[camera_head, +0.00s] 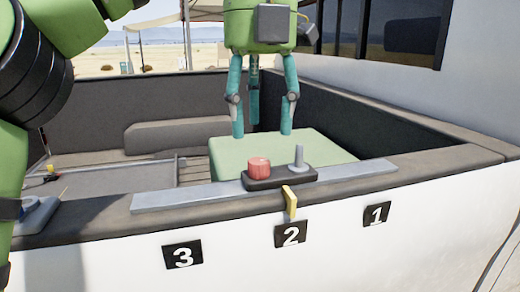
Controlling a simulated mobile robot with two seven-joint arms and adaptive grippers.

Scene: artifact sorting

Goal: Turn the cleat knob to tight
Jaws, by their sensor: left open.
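My right gripper is not in view.
Black plates numbered 3 (183,255), 2 (290,235) and 1 (377,213) are on the white hull. A pale green box (225,160) stands behind the edge. A blue-grey object (38,212) lies on the edge at left. A white cabin wall rises at right.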

